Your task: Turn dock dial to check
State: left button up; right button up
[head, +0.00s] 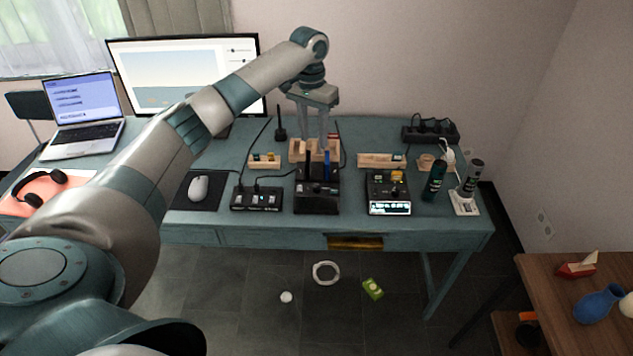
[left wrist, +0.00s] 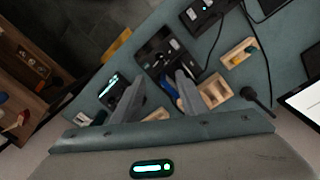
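The dock (head: 317,198) is a black box on the teal desk (head: 280,233), with a black and a blue upright piece at its back. In the left wrist view the dock (left wrist: 160,52) lies beyond the fingertips. Small controls show on its face, but I cannot make out the dial or its setting. My left gripper (head: 314,143) points down above and behind the dock, over a wooden holder (head: 297,148). Its two fingers are apart with nothing between them; they also show in the left wrist view (left wrist: 158,92). My right gripper is in neither view.
A black switch box (head: 256,199) stands left of the dock. A device with a lit display (head: 389,193) stands right of it. Wooden holders (head: 264,161) line the back. A dark bottle (head: 434,182), mouse (head: 198,188), laptop (head: 80,117) and monitor (head: 185,75) are also there.

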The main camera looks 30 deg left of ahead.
aim_at(317, 187)
pick_arm(q)
jog(key=shift+f, duration=0.15)
jog(key=f+p, duration=0.1)
jog(key=f, duration=0.4)
jog(key=f+p, duration=0.1)
jog(key=f, duration=0.4)
jog(key=d+f+p, duration=0.1)
jog(key=f+p, duration=0.1)
jog(key=f, duration=0.3)
jog(key=shift+f, duration=1.05)
grip_shut()
